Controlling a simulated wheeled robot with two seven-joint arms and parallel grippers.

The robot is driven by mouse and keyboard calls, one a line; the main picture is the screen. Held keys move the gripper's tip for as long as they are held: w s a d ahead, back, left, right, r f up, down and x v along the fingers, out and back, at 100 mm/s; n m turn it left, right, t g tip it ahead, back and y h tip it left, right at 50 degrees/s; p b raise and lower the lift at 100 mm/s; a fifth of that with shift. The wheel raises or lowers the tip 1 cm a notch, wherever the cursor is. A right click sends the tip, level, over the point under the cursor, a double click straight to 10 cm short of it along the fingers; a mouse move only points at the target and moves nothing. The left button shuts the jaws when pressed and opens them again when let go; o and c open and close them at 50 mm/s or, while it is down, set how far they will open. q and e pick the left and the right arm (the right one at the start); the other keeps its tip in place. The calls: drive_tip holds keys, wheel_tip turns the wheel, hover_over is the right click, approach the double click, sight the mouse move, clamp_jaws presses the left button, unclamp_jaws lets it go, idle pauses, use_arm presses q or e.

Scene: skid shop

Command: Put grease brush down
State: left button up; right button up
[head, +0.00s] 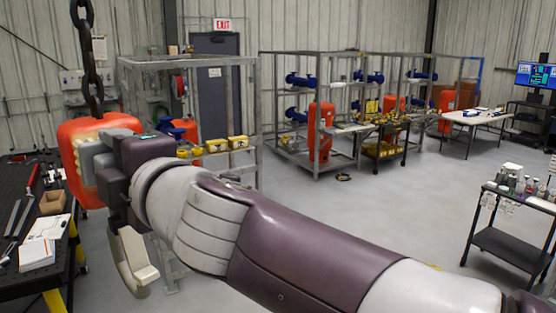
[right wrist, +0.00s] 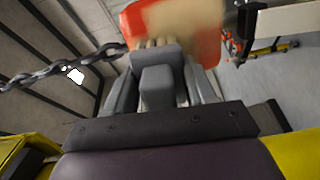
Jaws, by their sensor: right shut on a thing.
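My right gripper (head: 88,160) reaches to the left side of the head view, in front of an orange block (head: 70,183) that hangs on a dark chain (head: 92,72). The gripper is shut. In the right wrist view its grey fingers (right wrist: 163,62) point at the orange block (right wrist: 208,48). A pale tan, blurred shape (right wrist: 182,22) shows at the fingertips; it seems to be the grease brush, mostly hidden by the fingers. Whether it touches the orange block I cannot tell. My left gripper is not in view.
A black workbench (head: 20,185) with tools, a small cardboard box (head: 52,202) and papers (head: 45,238) stands at the left. A grey metal rack (head: 250,105) is behind my arm. A dark cart (head: 510,245) with bottles stands at the right. The middle floor is open.

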drive_tip(key=shift+s, duration=0.45)
drive_tip(key=shift+a, duration=0.15)
drive_tip(key=shift+w, duration=0.15)
